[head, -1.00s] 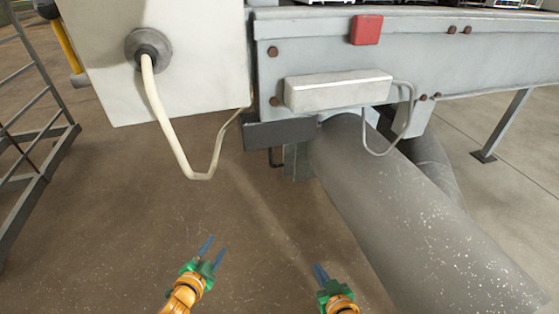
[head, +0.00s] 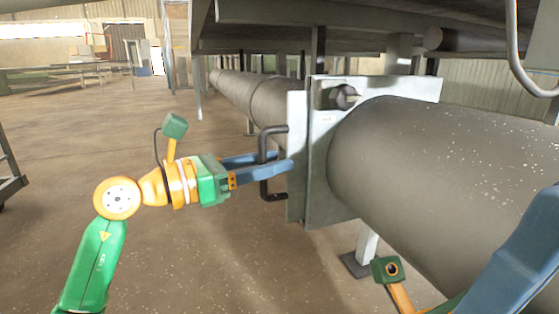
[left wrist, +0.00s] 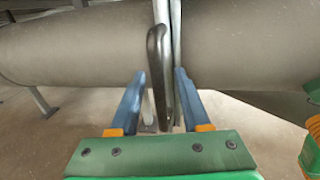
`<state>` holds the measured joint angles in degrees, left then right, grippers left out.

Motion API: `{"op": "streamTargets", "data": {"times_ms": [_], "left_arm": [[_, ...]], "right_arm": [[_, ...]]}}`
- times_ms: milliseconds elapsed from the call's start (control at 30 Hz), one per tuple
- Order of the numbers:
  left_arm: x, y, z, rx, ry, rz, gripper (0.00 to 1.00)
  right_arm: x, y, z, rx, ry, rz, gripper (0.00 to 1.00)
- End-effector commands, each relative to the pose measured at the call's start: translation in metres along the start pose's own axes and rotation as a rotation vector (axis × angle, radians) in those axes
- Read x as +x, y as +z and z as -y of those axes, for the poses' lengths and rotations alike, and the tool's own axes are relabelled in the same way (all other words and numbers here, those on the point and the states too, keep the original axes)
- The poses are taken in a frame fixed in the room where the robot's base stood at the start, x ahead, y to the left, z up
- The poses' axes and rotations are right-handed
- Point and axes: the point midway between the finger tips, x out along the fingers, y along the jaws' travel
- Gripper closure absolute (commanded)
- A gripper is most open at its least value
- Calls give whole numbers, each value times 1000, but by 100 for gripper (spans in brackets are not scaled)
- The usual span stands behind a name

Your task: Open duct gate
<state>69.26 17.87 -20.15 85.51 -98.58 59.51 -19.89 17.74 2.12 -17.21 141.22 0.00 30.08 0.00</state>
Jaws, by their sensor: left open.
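The duct gate is a flat grey plate (head: 299,160) set across a thick grey duct (head: 440,170). A dark bar handle (head: 264,188) sticks out from the plate's left side. My left gripper (head: 284,160) is open, with its blue fingers reaching to the handle. In the left wrist view, the handle (left wrist: 157,65) stands upright between the open fingers (left wrist: 159,74), with gaps on both sides near the tips. Whether either finger touches it cannot be told. Part of my right gripper (head: 525,255) shows large at the lower right; its jaw opening is hidden.
A dark knob (head: 344,96) sits on the flange plate above the duct. A grey beam structure (head: 290,15) runs overhead. A support leg (head: 365,245) stands below the duct. The floor to the left is open, with a dark metal frame (head: 10,180) at the edge.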

Motion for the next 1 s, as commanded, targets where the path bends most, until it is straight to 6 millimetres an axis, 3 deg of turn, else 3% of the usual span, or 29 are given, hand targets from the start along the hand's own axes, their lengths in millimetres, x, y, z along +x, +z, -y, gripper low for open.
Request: {"op": "streamTargets", "data": {"times_ms": [133, 367, 400, 567, 1000], "left_arm": [[19, 2, 0, -3, -1, 0, 53], [22, 0, 0, -3, 0, 1, 53], [22, -1, 0, -3, 0, 1, 56], [22, -1, -1, -4, 1, 1, 99], [21, 1, -4, -3, 10, 7, 100]], "right_arm": [[-1, 5, -2, 3, 9, 25, 100], [-4, 5, -2, 3, 10, 30, 100], [-4, 5, -2, 3, 10, 30, 100], [-4, 6, -2, 3, 10, 30, 100], [-3, 6, -2, 4, 10, 30, 100]]}}
